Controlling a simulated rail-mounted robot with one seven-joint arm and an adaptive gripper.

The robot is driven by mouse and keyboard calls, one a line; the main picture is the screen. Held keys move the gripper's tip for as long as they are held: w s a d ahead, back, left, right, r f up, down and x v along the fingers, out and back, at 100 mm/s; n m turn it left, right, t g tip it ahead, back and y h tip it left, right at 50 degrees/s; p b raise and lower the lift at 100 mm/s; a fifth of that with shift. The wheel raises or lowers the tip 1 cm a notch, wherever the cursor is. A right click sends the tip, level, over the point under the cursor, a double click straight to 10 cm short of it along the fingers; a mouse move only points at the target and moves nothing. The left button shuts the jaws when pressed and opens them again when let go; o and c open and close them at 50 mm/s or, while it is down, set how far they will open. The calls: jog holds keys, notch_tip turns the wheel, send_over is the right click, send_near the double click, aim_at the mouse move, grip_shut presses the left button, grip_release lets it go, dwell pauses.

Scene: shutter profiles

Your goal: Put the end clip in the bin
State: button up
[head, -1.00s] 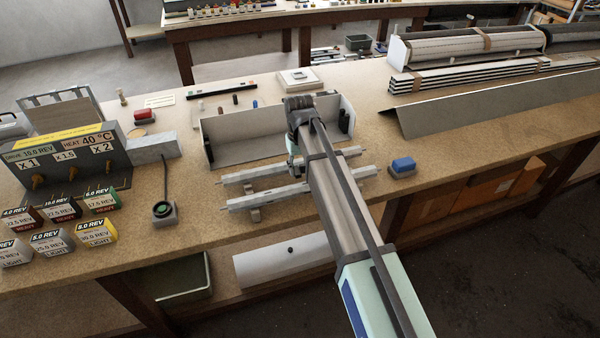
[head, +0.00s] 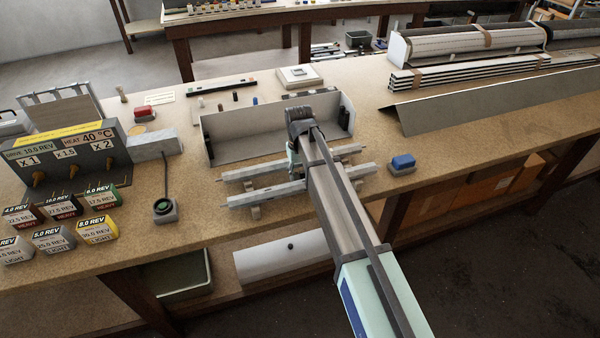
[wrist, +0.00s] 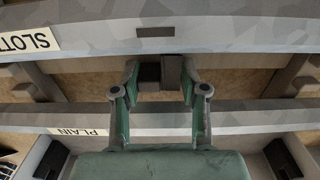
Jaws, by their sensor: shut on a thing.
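My gripper (wrist: 160,80) shows in the wrist view with its two green-padded fingers closed on a small dark block, which looks like the end clip (wrist: 150,72). The clip is between the plain rail (wrist: 230,118) and the slotted rail (wrist: 230,28), over the gap between them. I cannot tell whether it touches anything below. In the head view my arm covers the middle of both rails and hides the fingertips and clip. A grey-green bin (head: 185,278) sits under the bench at the lower left, partly covered by the bench edge.
An open grey trough (head: 250,140) lies behind the rails. A button box (head: 165,210) stands left of them and a blue-topped block (head: 402,165) right. Small pegs stand behind the trough. Another bin (head: 358,40) is in the background.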

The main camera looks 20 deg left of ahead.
aim_at(299, 176)
jog(key=o, duration=0.7)
jog(key=shift+r, duration=0.65)
notch_tip(299, 176, up, 11)
jog(key=shift+a+f+b, duration=0.1)
jog(key=shift+f+b, duration=0.1)
jog(key=shift+b, duration=1)
jog(key=shift+r, duration=0.35)
jog(key=shift+c, duration=0.8)
jog(key=shift+r, duration=0.2)
jog(key=c, duration=0.6)
jog(key=shift+r, duration=0.1)
